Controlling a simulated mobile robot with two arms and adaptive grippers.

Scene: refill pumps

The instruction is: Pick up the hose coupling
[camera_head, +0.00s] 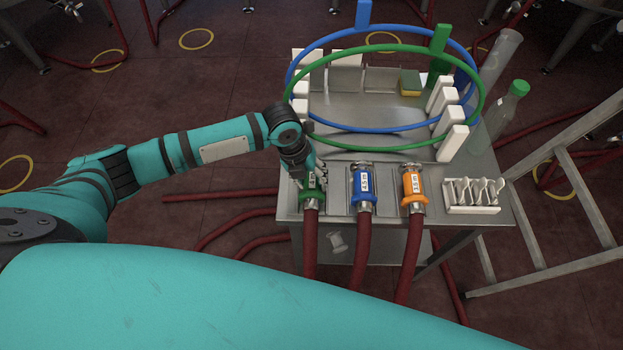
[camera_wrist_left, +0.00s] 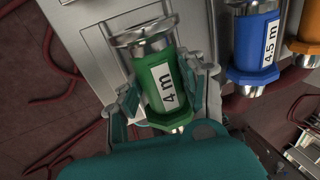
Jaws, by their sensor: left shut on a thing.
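Three hose couplings lie in a row along the front of a metal table (camera_head: 329,211). The green coupling (camera_head: 312,194) is at the left, the blue coupling (camera_head: 365,190) in the middle and the orange coupling (camera_head: 413,190) at the right. Each has a dark red hose hanging over the front edge. My left gripper (camera_head: 301,172) is at the green coupling. My right gripper is not in view.
Large blue and green rings (camera_head: 382,53) stand over the table among white blocks (camera_head: 452,143). A white rack (camera_head: 472,195) stands at the table's front right. A clear bottle with a green cap (camera_head: 508,104) is behind it. A metal ladder (camera_head: 580,180) leans at the right.

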